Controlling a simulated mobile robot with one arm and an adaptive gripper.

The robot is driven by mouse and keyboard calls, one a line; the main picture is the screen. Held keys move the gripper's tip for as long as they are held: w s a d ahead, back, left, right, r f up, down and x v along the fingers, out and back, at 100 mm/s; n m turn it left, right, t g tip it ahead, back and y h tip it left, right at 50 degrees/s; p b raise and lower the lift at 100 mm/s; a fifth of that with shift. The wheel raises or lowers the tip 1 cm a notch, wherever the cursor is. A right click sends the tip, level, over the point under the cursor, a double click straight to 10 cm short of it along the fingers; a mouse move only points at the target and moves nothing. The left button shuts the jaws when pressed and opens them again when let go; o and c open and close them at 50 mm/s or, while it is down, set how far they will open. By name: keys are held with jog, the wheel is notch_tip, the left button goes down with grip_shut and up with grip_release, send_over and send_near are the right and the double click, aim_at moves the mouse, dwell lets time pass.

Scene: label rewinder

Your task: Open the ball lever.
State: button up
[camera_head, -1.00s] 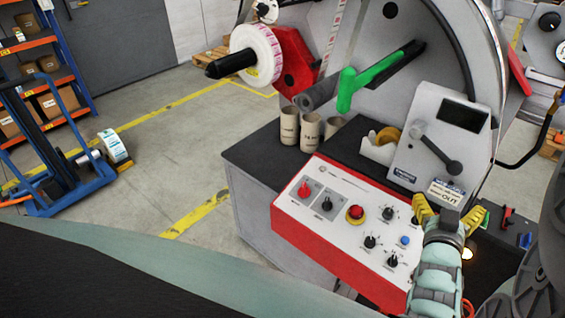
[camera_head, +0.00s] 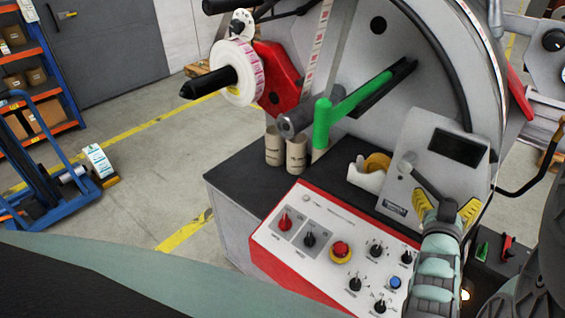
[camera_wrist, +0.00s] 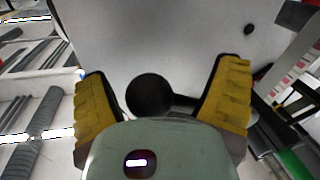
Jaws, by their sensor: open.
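A red-edged control panel (camera_head: 322,220) with knobs and a red button lies below left. A tape dispenser (camera_head: 368,176) and cardboard cores (camera_head: 296,152) stand on the dark tabletop (camera_head: 235,172). A green bar (camera_head: 355,99) projects above.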

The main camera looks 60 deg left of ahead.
jog(key=shift+d, duration=0.1)
jog(key=shift+c, duration=0.4)
jog(key=shift+r, duration=0.1)
grip_shut()
